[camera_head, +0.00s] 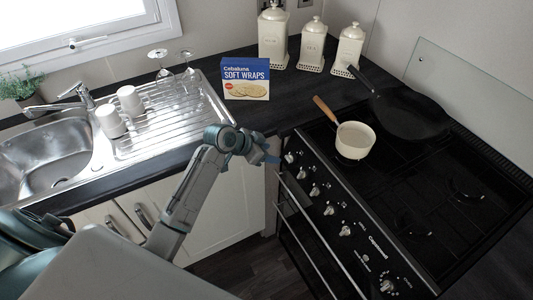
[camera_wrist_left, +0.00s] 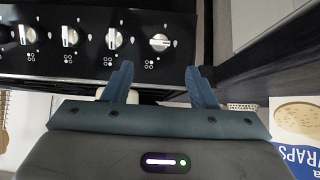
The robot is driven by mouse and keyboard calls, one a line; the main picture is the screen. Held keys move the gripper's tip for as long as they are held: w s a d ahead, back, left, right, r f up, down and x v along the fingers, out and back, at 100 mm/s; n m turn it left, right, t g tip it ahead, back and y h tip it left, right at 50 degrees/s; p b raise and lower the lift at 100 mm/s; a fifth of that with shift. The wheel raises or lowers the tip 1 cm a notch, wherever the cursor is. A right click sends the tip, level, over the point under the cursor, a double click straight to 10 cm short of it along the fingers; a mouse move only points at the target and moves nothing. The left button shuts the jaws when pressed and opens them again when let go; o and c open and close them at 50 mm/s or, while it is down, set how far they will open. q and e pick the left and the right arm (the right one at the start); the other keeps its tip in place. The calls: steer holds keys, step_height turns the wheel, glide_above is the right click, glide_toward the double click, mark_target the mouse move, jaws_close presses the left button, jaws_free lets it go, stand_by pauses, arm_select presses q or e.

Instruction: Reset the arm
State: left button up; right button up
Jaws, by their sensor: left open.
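My left gripper (camera_head: 272,156) is at the end of my left arm in the head view, just in front of the counter edge by the left end of the stove. In the left wrist view its two blue fingers (camera_wrist_left: 160,88) are apart with nothing between them. The stove's knob panel (camera_wrist_left: 90,45) lies beyond the fingertips. My right gripper shows in neither view.
A cream saucepan (camera_head: 354,140) and a black frying pan (camera_head: 408,115) sit on the stove (camera_head: 400,185). A soft wraps box (camera_head: 246,79), cream canisters (camera_head: 312,45), upturned glasses, mugs and a sink (camera_head: 45,160) occupy the counter. The dark counter right of the box is partly bare.

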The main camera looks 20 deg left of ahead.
arm_select(q)
steer(key=shift+s+a+r, duration=0.2)
steer(key=shift+s+r, duration=0.1)
steer(key=s+a+f+n+g+y, duration=0.1)
steer(key=s+a+f+n+y, duration=0.15)
steer(key=f, duration=0.95)
steer(key=s+a+f+n+y, duration=0.1)
steer(key=s+a+f+n, duration=0.15)
steer(key=f, duration=0.85)
steer(key=s+a+f+n+g+y+b, duration=0.1)
steer(key=s+a+f+g+y, duration=0.1)
steer(key=s+f, duration=1.2)
steer(key=s+f+g, duration=0.1)
steer(key=s+f, duration=0.5)
steer(key=s, duration=0.5)
steer(key=s+f+g+b, duration=0.1)
steer(key=s+f, duration=0.5)
steer(key=s, duration=0.5)
steer(key=s+f+n+g+y, duration=0.1)
steer(key=s+f, duration=0.6)
steer(key=s, duration=0.4)
steer(key=shift+s+d, duration=0.2)
steer(key=shift+s, duration=0.05)
